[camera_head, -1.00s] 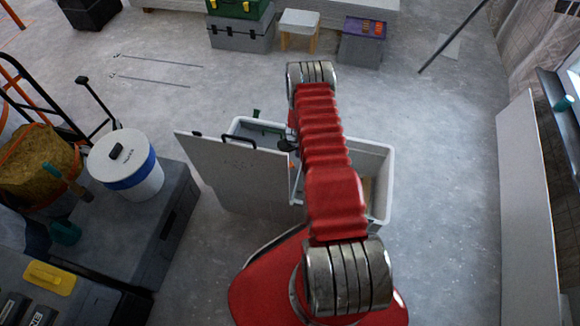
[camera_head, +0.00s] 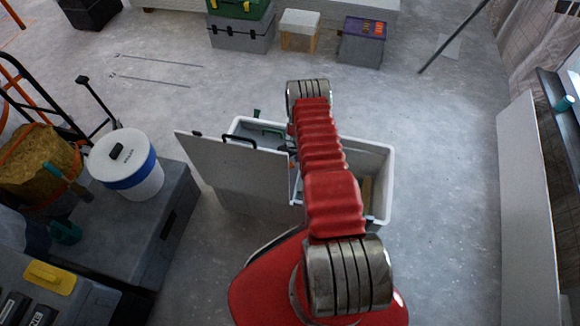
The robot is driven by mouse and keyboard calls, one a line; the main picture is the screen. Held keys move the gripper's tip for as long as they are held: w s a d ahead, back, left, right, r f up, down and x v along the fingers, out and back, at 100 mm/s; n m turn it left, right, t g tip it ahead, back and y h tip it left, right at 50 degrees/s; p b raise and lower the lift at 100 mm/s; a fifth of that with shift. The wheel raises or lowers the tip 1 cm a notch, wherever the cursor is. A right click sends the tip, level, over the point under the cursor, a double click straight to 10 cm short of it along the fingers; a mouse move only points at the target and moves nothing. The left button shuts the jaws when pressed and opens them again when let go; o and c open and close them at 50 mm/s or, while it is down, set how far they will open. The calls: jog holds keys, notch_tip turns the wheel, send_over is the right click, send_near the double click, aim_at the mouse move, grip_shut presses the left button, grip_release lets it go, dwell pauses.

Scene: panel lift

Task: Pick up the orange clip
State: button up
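A white bin (camera_head: 386,160) stands on the floor, partly behind my red arm. A flat grey panel (camera_head: 228,172) stands upright against its left side, with a black handle at its top edge. The bin is divided; dark green items show in its left part and a wooden strip (camera_head: 366,192) lies in its right part. My arm reaches away over the bin. My gripper is hidden behind the arm, so its fingers and anything in them do not show.
A white bucket (camera_head: 140,180) with a blue band stands on a dark grey case (camera_head: 165,235) at the left. A black hand truck holds a yellow-brown roll (camera_head: 40,160). A pale board (camera_head: 520,180) leans at the right. Floor between the bin and board is clear.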

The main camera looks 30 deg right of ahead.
aim_at(291, 165)
jog(key=shift+w+f, duration=0.2)
jog(key=shift+f, duration=0.9)
jog(key=shift+w+f, duration=0.15)
jog(key=shift+f, duration=0.95)
jog(key=shift+d, duration=0.1)
jog(key=shift+c, duration=0.6)
jog(key=c, duration=0.5)
jog(key=shift+c, duration=0.2)
jog(key=shift+r, duration=0.1)
notch_tip(291, 165, up, 10)
